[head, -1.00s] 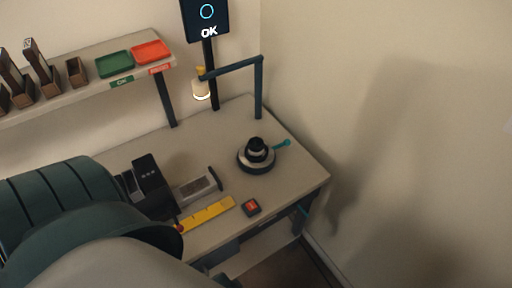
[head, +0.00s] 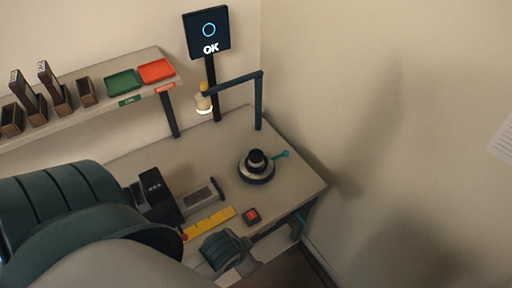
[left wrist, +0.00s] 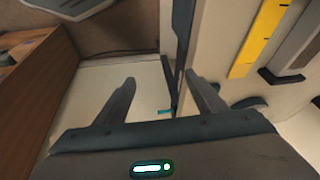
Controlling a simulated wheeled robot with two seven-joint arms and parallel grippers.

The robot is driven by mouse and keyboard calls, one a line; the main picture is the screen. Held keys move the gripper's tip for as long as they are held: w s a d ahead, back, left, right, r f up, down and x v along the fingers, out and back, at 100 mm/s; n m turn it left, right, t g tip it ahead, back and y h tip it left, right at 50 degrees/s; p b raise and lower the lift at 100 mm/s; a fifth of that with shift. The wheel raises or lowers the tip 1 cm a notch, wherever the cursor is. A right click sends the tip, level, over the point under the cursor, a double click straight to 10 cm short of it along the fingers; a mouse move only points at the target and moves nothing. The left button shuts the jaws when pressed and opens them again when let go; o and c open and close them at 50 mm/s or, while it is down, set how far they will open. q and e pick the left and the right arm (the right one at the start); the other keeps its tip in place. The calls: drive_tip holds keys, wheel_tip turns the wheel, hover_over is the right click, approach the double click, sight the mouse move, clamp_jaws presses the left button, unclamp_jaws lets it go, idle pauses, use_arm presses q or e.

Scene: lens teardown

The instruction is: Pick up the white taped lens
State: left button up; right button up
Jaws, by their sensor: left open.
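I cannot make out a white taped lens in either view. A black lens-like part (head: 256,158) stands upright on a round dark and silver base (head: 257,174) on the table. My left gripper (left wrist: 160,82) is open in the left wrist view, with nothing between its two dark fingers. In the head view my left wrist shows at the table's front edge, right of the big arm links, well short of the round base; its fingers are not clear there. My right gripper is in neither view.
A yellow ruler (head: 208,223), a grey device (head: 201,195), a black box (head: 157,194) and a red-topped button (head: 252,215) lie on the table (head: 220,150). A lamp (head: 203,103) hangs above. Green (head: 123,82) and red (head: 156,70) trays sit on the shelf. The table's right side is clear.

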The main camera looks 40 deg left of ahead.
use_arm(q)
drive_tip(key=w+d+r+m+t+h, duration=0.1)
drive_tip(key=w+r+m+t, duration=0.45)
drive_tip(key=w+r, duration=0.7)
drive_tip(key=w+r+m+t, duration=0.6)
drive_tip(key=w+r, duration=0.4)
drive_tip(key=w, duration=0.5)
drive_tip(key=w+d+r+m+t+h, duration=0.3)
drive_tip(key=d+r+m+h, duration=0.55)
drive_tip(key=r+m, duration=0.2)
drive_tip(key=s+d+m+g+h, duration=0.2)
drive_tip(key=d+m+g+h, duration=0.55)
drive_tip(key=m, duration=0.65)
drive_tip(key=a+f+m+g+y, duration=0.8)
drive_tip(key=a+f+m+g, duration=0.25)
drive_tip(key=a, duration=0.25)
drive_tip(key=a+m+y, duration=0.2)
drive_tip(key=a+y, duration=0.6)
drive_tip(key=a, duration=1.5)
drive_tip(key=shift+w+a+r+g+y+p, duration=0.15)
drive_tip(key=shift+a+r+g+y+p, duration=0.2)
drive_tip(key=shift+r+g+y+p, duration=0.1)
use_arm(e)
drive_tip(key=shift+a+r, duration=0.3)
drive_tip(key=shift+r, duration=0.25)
